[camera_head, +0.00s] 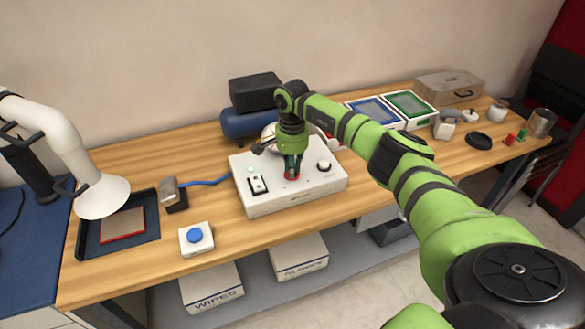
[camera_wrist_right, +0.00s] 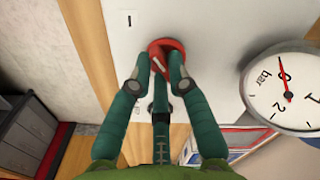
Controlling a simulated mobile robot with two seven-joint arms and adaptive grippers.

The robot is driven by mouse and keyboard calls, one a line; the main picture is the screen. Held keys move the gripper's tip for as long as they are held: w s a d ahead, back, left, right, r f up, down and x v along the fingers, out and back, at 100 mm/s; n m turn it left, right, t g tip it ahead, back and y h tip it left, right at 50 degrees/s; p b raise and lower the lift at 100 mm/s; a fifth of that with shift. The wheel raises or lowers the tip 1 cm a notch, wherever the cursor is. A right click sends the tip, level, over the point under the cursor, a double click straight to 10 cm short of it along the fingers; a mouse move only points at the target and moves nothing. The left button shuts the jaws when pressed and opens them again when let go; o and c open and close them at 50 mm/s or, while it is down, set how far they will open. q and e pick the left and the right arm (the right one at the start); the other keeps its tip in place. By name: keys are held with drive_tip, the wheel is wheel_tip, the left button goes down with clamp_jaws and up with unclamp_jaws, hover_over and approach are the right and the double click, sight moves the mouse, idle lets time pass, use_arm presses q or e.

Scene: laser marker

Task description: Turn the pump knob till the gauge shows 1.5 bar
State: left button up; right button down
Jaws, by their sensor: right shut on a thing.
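The white pump box (camera_head: 322,188) sits on the wooden bench. Its red knob shows low on the box top (camera_head: 292,177), mostly covered by my right gripper (camera_head: 291,165). In the right wrist view the green fingers of my right gripper (camera_wrist_right: 160,72) are shut on the red knob (camera_wrist_right: 168,52), which has a pale line on it. The round white gauge (camera_wrist_right: 272,98) shows at the right edge, partly cut off, marked "bar", with a thin red needle near the 0. In the head view the gauge is mostly hidden behind my arm. My left gripper is not in view.
A rocker switch (camera_head: 258,184) and a white round knob (camera_head: 324,166) flank the red knob on the box. A blue button box (camera_head: 196,239) and dark tray (camera_head: 88,245) lie left. Blue and green trays (camera_head: 411,109) stand behind my right arm.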

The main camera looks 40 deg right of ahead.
drive_tip(key=m+b, duration=0.1)
drive_tip(key=m, duration=0.2)
drive_tip(key=shift+f+m+b, duration=0.1)
drive_tip(key=shift+m+b, duration=0.2)
drive_tip(key=shift+m, duration=0.1)
drive_tip(key=m+b, duration=0.1)
drive_tip(key=m, duration=0.3)
drive_tip(key=shift+w+a, duration=0.1)
drive_tip(key=shift+w, duration=0.05)
drive_tip(key=m, duration=0.5)
drive_tip(key=shift+w+b, duration=0.1)
drive_tip(key=shift+b, duration=0.25)
drive_tip(key=m, duration=0.3)
drive_tip(key=shift+w+m, duration=0.1)
drive_tip(key=shift+m, duration=0.2)
drive_tip(key=m, duration=0.4)
drive_tip(key=shift+w+m, duration=0.1)
drive_tip(key=shift+m, duration=0.2)
drive_tip(key=m, duration=0.3)
drive_tip(key=shift+r+m+p, duration=0.2)
drive_tip(key=shift+m+p, duration=0.1)
drive_tip(key=shift+p, duration=0.05)
drive_tip(key=m+p, duration=0.1)
drive_tip(key=m, duration=0.3)
drive_tip(key=shift+w, duration=0.1)
drive_tip(key=m, duration=0.3)
drive_tip(key=m+p, duration=0.1)
drive_tip(key=shift+d, duration=0.25)
drive_tip(key=shift+m, duration=0.5)
